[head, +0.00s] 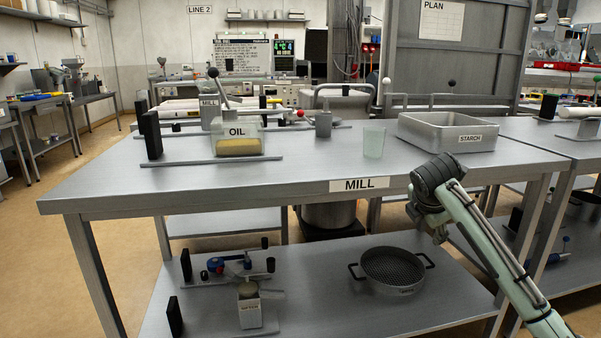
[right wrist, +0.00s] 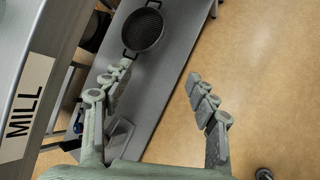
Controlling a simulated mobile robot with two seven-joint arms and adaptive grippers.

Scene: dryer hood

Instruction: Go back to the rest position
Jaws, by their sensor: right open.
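My right gripper (head: 428,225) is at the front right edge of the steel table marked MILL (head: 290,187). It points down, in front of the table. In the right wrist view the right gripper (right wrist: 160,72) is open, its two fingers wide apart with nothing between them. Below it there show the lower shelf and the bare floor (right wrist: 265,80). My left gripper is not in view.
On the tabletop stand an OIL container (head: 237,140), a clear cup (head: 374,142) and a STARCH tray (head: 447,133). A round sieve (head: 393,267) and a small device (head: 248,290) are on the lower shelf. Another table (head: 570,145) stands at the right.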

